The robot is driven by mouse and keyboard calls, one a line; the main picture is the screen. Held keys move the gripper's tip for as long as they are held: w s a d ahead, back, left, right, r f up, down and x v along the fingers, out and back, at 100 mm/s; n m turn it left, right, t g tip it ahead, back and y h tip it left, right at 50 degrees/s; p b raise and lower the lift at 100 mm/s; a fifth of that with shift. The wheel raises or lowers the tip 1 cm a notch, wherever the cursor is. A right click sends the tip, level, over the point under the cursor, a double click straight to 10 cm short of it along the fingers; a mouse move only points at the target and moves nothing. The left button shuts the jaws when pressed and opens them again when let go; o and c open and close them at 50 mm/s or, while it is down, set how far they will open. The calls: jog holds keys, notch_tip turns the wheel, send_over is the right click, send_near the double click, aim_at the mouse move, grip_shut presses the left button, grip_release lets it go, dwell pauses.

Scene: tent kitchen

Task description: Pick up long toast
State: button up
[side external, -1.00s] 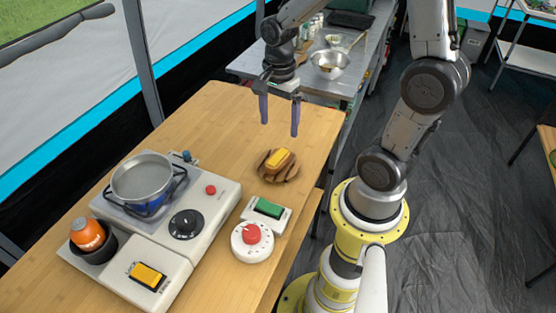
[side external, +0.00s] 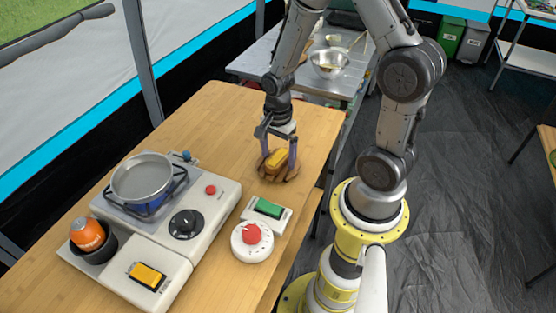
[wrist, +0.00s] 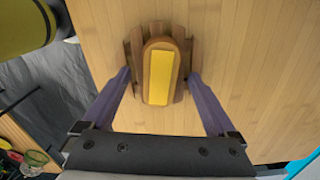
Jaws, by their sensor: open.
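The long toast (side external: 276,158) is a brown, round-ended piece with a yellow slab on top. It lies on a small slatted wooden board (side external: 268,175) on the table, and it also shows in the wrist view (wrist: 160,72). My gripper (side external: 279,165) is low over the board with its purple fingers apart. In the wrist view the open fingers (wrist: 160,84) stand on either side of the toast, with a gap to it on both sides. I cannot tell whether the fingertips touch the board.
A stove unit with a metal pot (side external: 142,177) stands left of the board. A green switch (side external: 268,208) and a white dial with a red knob (side external: 252,238) sit in front of it. The wooden table (side external: 215,125) is clear behind and to the left of the board.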

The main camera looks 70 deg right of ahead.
jog(key=c, duration=1.4)
jog(key=shift+c, duration=0.2)
